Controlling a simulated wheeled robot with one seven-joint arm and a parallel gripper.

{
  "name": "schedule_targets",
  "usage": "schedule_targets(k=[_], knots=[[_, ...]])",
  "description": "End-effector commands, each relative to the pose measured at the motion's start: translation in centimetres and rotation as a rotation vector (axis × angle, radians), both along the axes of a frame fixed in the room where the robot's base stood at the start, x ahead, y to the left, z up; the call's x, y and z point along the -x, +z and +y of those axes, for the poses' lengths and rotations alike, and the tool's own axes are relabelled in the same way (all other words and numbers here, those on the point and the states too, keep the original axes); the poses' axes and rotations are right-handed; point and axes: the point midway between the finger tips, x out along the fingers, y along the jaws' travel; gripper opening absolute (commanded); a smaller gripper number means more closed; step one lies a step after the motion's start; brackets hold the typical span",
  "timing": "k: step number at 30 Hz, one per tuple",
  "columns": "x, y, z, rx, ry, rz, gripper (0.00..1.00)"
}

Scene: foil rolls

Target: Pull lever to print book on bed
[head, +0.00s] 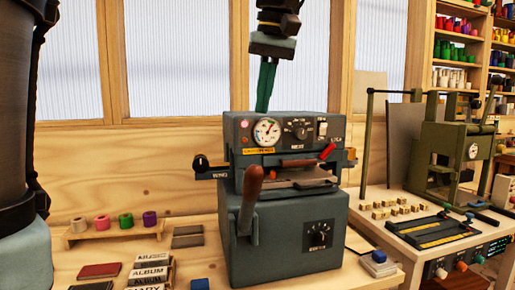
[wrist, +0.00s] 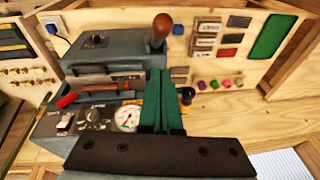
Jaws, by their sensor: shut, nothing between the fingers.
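A grey-blue foil press (head: 280,205) stands upright on the wooden bench. Its lever has a brown wooden handle (head: 252,186) that points up at the press's front left; the handle also shows in the wrist view (wrist: 162,27). The bed (head: 300,177) is the flat plate in the slot under the head, and a brownish flat piece lies at the slot. I cannot tell whether that piece is the book. My gripper (head: 264,108) is above the top of the press, pointing down, with green fingers shut and empty. It is apart from the lever handle.
Foil rolls (head: 125,220) stand on a wooden rack at the left. Small books labelled album (head: 150,272) lie at the front left. A knob (head: 201,162) sticks out from the press's left side. An olive-green machine (head: 448,160) stands on a table at the right.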

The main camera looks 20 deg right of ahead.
Motion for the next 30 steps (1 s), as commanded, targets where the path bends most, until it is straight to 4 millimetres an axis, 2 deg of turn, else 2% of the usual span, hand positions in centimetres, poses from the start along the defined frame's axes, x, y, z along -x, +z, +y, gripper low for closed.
schedule_targets(k=[9, 15, 21, 30], knots=[[-1.6, -6.4, 0.6, -0.004, 0.001, 0.003, 0.00], [-0.3, -8.6, 1.1, -0.002, -0.002, 0.001, 0.00], [0.3, -9.7, 1.3, 0.000, -0.001, 0.000, 0.00], [0.3, -9.8, 1.3, 0.001, 0.000, 0.000, 0.00]])
